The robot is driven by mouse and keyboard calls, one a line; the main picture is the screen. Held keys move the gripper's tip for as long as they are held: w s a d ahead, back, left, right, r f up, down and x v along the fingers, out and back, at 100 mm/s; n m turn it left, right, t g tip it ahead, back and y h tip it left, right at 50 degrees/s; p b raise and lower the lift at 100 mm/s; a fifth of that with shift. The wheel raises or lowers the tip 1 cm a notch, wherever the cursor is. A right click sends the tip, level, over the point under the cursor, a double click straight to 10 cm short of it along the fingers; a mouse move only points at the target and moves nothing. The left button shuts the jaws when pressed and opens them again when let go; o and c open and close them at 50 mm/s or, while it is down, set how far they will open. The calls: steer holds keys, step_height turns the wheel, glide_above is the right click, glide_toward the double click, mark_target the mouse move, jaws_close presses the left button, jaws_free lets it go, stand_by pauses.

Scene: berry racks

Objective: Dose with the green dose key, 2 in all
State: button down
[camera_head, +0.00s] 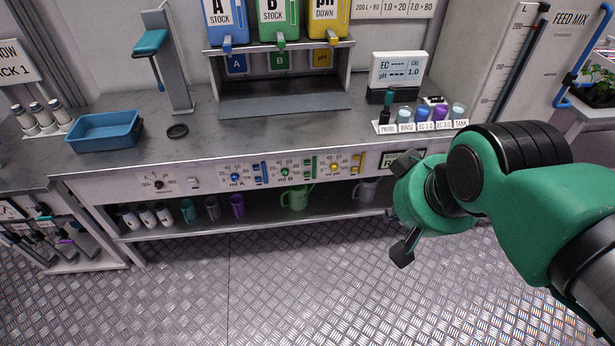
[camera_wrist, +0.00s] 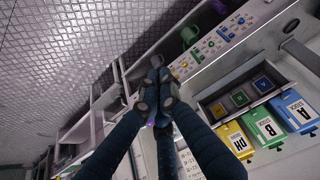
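The front panel carries three dial groups marked A, B and pH. The B dial (camera_head: 285,172) has a green centre, and green upright strips (camera_head: 308,168) stand just right of it; which part is the dose key is too small to tell. The green B stock container (camera_head: 278,20) stands above the bench and also shows in the wrist view (camera_wrist: 262,132). My gripper (camera_head: 402,250) hangs in front of the bench, right of the B group and apart from the panel. In the wrist view its dark fingers (camera_wrist: 157,92) come together, with nothing visibly held.
A green jug (camera_head: 296,197) and several cups stand on the shelf below the panel. Blue and yellow stock containers flank the green one. A blue tray (camera_head: 106,132) is at the bench's left, a probe rack (camera_head: 420,126) at its right. The floor (camera_head: 230,290) in front is clear.

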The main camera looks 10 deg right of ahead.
steer(key=w+f+n+t+p, duration=0.1)
steer(key=w+f+n, duration=0.35)
steer(key=w, duration=0.75)
steer(key=w+f+n+p, duration=0.1)
steer(key=w+f+n, duration=0.35)
steer(key=w, duration=0.75)
steer(key=w+f+n+t+p, duration=0.1)
steer(key=w+f+n, duration=0.35)
steer(key=w, duration=0.85)
steer(key=w+a+f+n+t+y+p, duration=0.1)
steer(key=w+f+n, duration=0.25)
steer(key=f, duration=0.45)
steer(key=w+a+f+n+p, duration=0.1)
steer(key=w+f+n, duration=0.1)
steer(key=w+f, duration=0.45)
steer(key=s+a+f+n+y, duration=0.1)
steer(key=a+f+n, duration=0.2)
steer(key=f, duration=0.7)
steer(key=s+a+f+n+y+p, duration=0.1)
steer(key=a+f+n, duration=0.1)
steer(key=f, duration=0.8)
steer(key=shift+s+a+n+y, duration=0.15)
steer(key=shift+a+n+y, duration=0.25)
